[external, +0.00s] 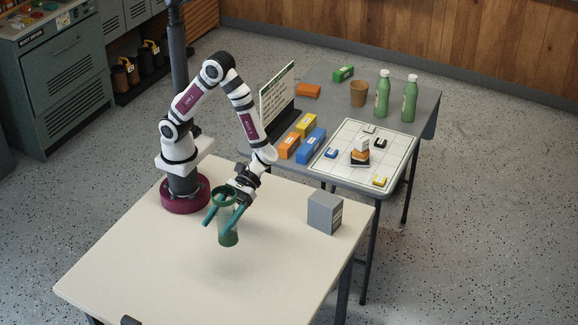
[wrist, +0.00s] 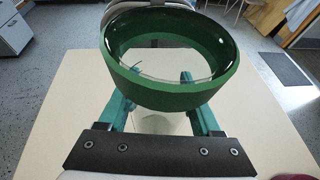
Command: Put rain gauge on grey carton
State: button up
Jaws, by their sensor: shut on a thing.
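The rain gauge (external: 228,238) is a clear greenish tube with a dark green rim. My gripper (external: 226,220), with teal fingers, is shut on it. The gauge hangs upright above the cream table, with a shadow below it. In the wrist view the gauge's green rim (wrist: 165,80) fills the upper middle, between the teal fingers (wrist: 157,105) of my gripper. The rim hides part of the fingers. The grey carton (external: 324,213) is a small box standing on the same table, to the right of the gauge and apart from it.
The cream table (external: 140,270) is otherwise largely clear around the gauge and carton. Behind it, a grey table (external: 330,90) holds a white grid board (external: 345,172), coloured boxes (external: 311,145), green bottles (external: 410,100), a brown cup (external: 359,93) and an upright sign (external: 278,100).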

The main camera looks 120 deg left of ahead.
jog(key=w+a+r+n+t+y, duration=0.2)
jog(key=w+a+r+n+t, duration=0.35)
jog(key=w+a, duration=0.3)
jog(key=w+a+r+n+t+y, duration=0.2)
jog(key=w+a+r+n+t, duration=0.4)
jog(key=a, duration=0.4)
jog(key=shift+m, duration=0.45)
jog(key=w+a+f, duration=0.1)
jog(key=a+f, duration=0.2)
jog(key=w+a+f, duration=0.2)
jog(key=a+f, duration=0.1)
jog(key=f, duration=0.1)
jog(key=w+a+f, duration=0.2)
jog(key=a+f, duration=0.1)
jog(key=shift+a+f, duration=0.15)
jog(key=shift+a, duration=0.25)
jog(key=shift+f, duration=0.15)
jog(key=shift+f, duration=0.1)
jog(key=o, duration=1.4)
jog(key=shift+c, duration=0.2)
